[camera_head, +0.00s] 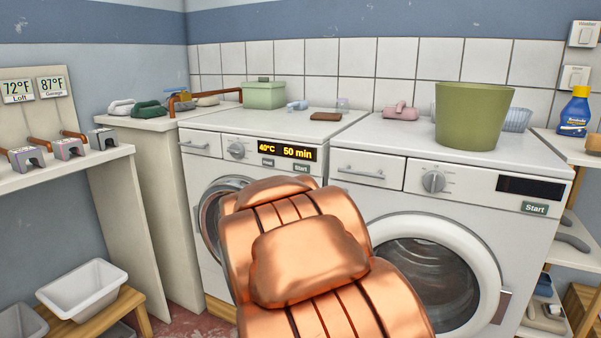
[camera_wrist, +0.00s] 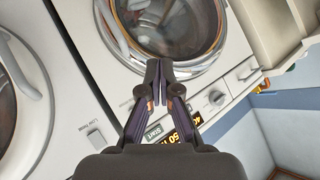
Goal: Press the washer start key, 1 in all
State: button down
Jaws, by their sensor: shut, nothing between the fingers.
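Two white front-loading machines stand side by side in the head view. The left machine (camera_head: 215,150) has a lit display (camera_head: 287,151) reading 40°C and 50 min, with a dark Start key (camera_head: 300,168) below it. The right machine (camera_head: 480,165) has a dark display (camera_head: 530,188) and its own Start key (camera_head: 534,208). My gripper (camera_wrist: 159,70) is shut and empty in the wrist view, in front of the left machine. A Start key (camera_wrist: 153,132) shows there between the finger linkages, beside the lit display (camera_wrist: 187,122). Contact cannot be told. My copper arm hides the gripper in the head view.
A green bin (camera_head: 472,115) stands on the right machine. A brown item (camera_head: 326,116) and small things lie on the left machine.

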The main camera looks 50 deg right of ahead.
aim_at(301, 168)
jog(key=w+d+r+m+t+h, duration=0.1)
jog(key=d+r+m+t+h, duration=0.1)
jog(key=d+r+t, duration=0.2)
jog(key=w+d+r+m+t+h+b, duration=0.1)
jog(key=d+r+t, duration=0.3)
jog(key=d+r, duration=0.4)
jog(key=shift+w+d+r+m+h, duration=0.15)
jog(key=shift+w+r+m+h, duration=0.2)
jog(key=shift+w+m, duration=0.45)
jog(key=shift+w+d+p, duration=0.4)
jog(key=shift+d, duration=1)
jog(key=shift+w+d+p, duration=0.45)
jog(key=shift+d, duration=0.95)
jog(key=shift+w+d+p, duration=0.4)
jog(key=shift+d, duration=1)
